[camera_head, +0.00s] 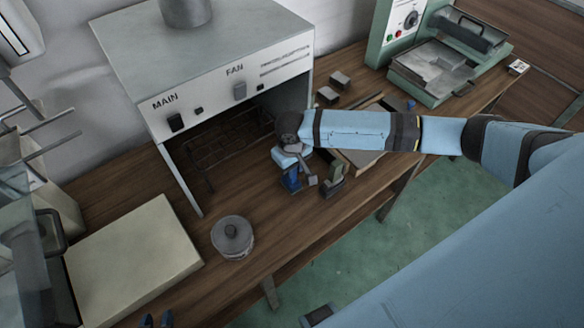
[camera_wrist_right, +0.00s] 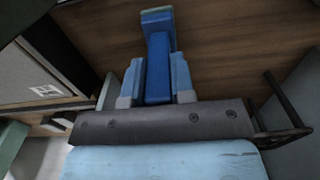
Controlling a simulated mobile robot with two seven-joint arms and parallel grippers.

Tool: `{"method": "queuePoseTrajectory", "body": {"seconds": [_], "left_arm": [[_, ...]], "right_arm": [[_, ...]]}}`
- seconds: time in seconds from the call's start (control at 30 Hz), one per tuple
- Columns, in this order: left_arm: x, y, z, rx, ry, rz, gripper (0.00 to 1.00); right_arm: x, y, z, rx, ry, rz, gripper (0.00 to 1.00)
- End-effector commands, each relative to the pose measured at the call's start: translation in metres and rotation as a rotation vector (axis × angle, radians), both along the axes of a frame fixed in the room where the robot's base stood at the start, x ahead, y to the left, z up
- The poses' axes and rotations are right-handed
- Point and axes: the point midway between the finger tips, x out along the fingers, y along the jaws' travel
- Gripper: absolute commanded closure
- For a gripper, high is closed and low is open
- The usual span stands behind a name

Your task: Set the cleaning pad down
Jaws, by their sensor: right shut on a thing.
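The cleaning pad (camera_wrist_right: 158,70) is blue, with a long grip and a wider end edged in green. In the right wrist view its grip sits between the fingers of my right gripper (camera_wrist_right: 158,88), which is shut on it. In the head view my right gripper (camera_head: 295,172) points down over the wooden bench in front of the grey cabinet, with the blue pad (camera_head: 291,181) partly hidden below it. I cannot tell whether the pad touches the bench. My left gripper (camera_head: 157,321) shows only as two blue fingertips, apart and empty, at the bottom left edge.
The grey cabinet (camera_head: 205,62) marked MAIN and FAN stands behind. A small dark block (camera_head: 334,180) stands right beside my right gripper. A green machine (camera_head: 436,66) is at back right. Bare wood (camera_head: 290,228) lies right of the pot.

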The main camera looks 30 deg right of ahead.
Motion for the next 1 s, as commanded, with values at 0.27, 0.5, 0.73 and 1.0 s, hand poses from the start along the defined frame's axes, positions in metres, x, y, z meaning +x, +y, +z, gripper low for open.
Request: {"method": "queuePoseTrajectory", "body": {"seconds": [0.27,0.5,0.73,1.0], "left_arm": [[0.001,-0.001,0.004,-0.002,-0.007,-0.001,0.62],[0.001,-0.001,0.005,-0.002,-0.007,-0.001,0.62],[0.001,-0.001,0.004,-0.002,-0.005,-0.002,0.62],[0.000,-0.001,0.000,-0.001,-0.001,-0.002,0.62]], "right_arm": [[0.000,0.000,-0.006,0.000,-0.001,0.000,1.00],[0.000,0.000,-0.008,0.000,-0.001,0.000,0.54],[0.000,0.000,-0.008,0.000,-0.001,0.000,0.51],[0.001,0.000,0.015,0.001,-0.004,0.000,0.51]]}}
